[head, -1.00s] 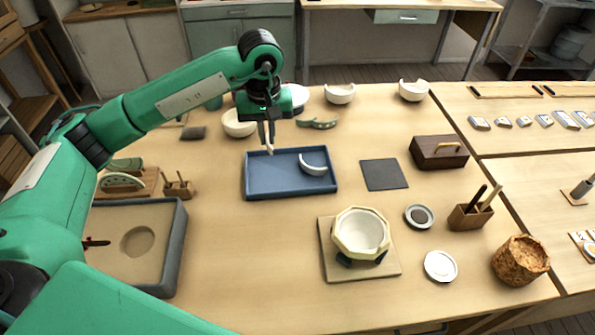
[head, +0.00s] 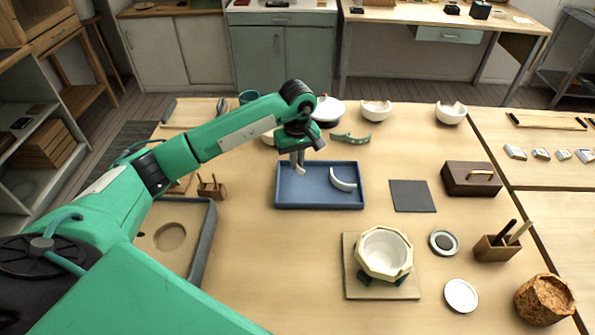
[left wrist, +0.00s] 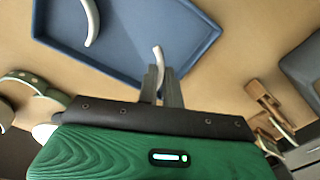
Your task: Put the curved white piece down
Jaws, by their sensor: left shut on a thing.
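My left gripper (head: 298,158) is shut on a small curved white piece (head: 301,169), at the left part of the blue tray (head: 320,204). In the left wrist view the held piece (left wrist: 158,56) sticks out from between the fingers, with the tray (left wrist: 130,68) behind it. I cannot tell whether the piece touches the tray floor. A second, longer curved white piece (head: 343,179) lies in the right part of the tray, apart from the held one; it also shows in the left wrist view (left wrist: 91,22). My right gripper is not in view.
A white bowl in a pale octagonal holder (head: 384,252) stands on a board in front of the tray. A dark flat square (head: 412,196) and a wooden box (head: 471,179) are to the right. Broken white bowls (head: 376,110) and a green curved item (head: 351,138) lie behind.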

